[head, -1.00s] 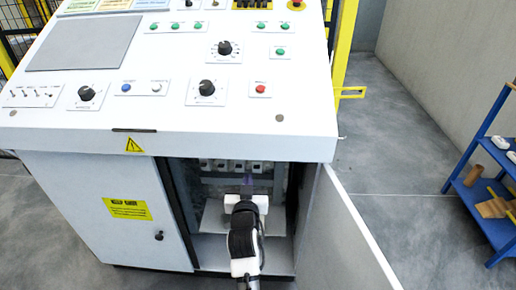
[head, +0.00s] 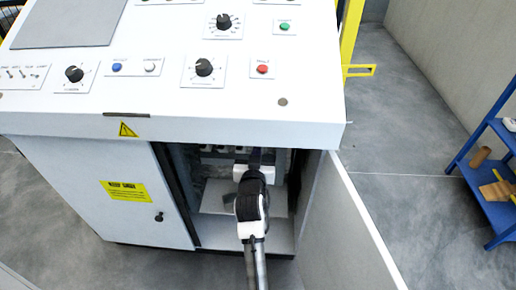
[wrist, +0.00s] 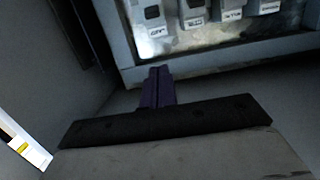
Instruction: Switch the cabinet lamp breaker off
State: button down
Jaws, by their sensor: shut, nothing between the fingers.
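A row of breakers (wrist: 193,12) with small white labels runs along the top of the wrist view, on a metal panel in the open cabinet. The labels are too small to read surely, so I cannot tell which one is the lamp breaker. In the head view part of the row (head: 207,150) shows in the cabinet opening, and my arm hides the rest. My gripper (wrist: 158,72) has its purple fingers shut and empty. The tips are below the leftmost breaker (wrist: 152,12) in the wrist view, apart from it. In the head view my gripper (head: 255,156) is inside the opening.
The open cabinet door (head: 350,225) stands to the right of my arm. The console top (head: 160,100) overhangs the opening. A grey rail (wrist: 210,62) runs below the breakers. A blue shelf (head: 490,180) stands at the far right.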

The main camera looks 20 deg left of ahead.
jog(key=w+a+f+p, duration=0.2)
jog(key=w+f, duration=0.3)
jog(key=w, duration=0.1)
jog(key=shift+w, duration=0.35)
jog(key=shift+w+f+b, duration=0.15)
jog(key=shift+f+b, duration=0.1)
jog(key=shift+b, duration=0.55)
